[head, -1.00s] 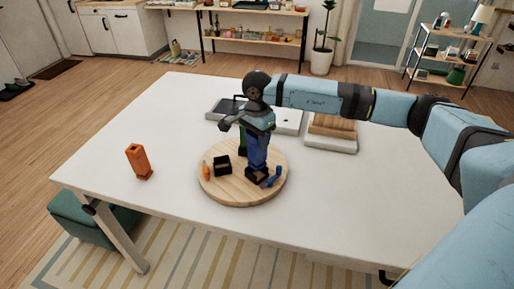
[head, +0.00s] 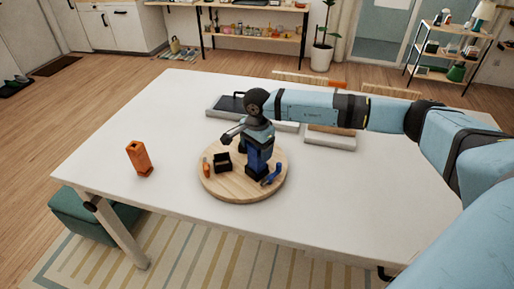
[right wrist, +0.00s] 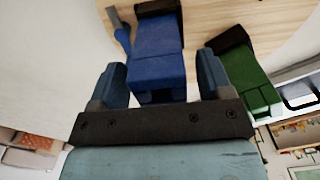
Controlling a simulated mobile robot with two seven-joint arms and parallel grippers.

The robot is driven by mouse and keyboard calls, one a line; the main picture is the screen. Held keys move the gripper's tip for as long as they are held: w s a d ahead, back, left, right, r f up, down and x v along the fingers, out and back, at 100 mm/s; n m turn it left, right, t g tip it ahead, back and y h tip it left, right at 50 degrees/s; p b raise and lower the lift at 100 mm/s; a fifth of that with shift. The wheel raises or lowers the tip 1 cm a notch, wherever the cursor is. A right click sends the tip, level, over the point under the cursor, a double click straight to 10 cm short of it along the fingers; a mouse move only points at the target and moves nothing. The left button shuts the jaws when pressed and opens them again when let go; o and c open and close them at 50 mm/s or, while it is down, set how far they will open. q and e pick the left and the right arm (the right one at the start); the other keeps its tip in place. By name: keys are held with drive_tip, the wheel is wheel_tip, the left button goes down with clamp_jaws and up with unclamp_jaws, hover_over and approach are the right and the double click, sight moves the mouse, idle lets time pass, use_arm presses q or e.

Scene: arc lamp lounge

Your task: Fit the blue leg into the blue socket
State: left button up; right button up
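The blue leg (head: 256,159) is a blue block standing upright on the round wooden board. Its lower end meets a black socket (head: 257,173), with a small blue piece (head: 272,174) beside it. In the right wrist view the blue leg (right wrist: 158,55) runs between my fingers to the black socket (right wrist: 158,8). My right gripper (head: 256,143) is over the leg from above. Its fingers (right wrist: 162,75) are apart, one on each side of the leg, with a narrow gap showing at the right finger. How deep the leg sits in the socket is hidden. My left gripper is out of view.
The wooden board (head: 235,188) also holds an open black box (head: 222,163) and a small orange piece (head: 206,168). A green block (right wrist: 248,78) stands close to the blue leg. An orange block (head: 139,158) stands at the table's left. The table front (head: 330,215) is clear.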

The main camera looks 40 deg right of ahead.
drive_tip(key=shift+r, duration=0.15)
drive_tip(key=shift+r, duration=0.2)
wheel_tip(320, 180, up, 12)
drive_tip(key=b, duration=0.1)
drive_tip(key=shift+f+b, duration=0.15)
drive_tip(key=shift+b, duration=0.2)
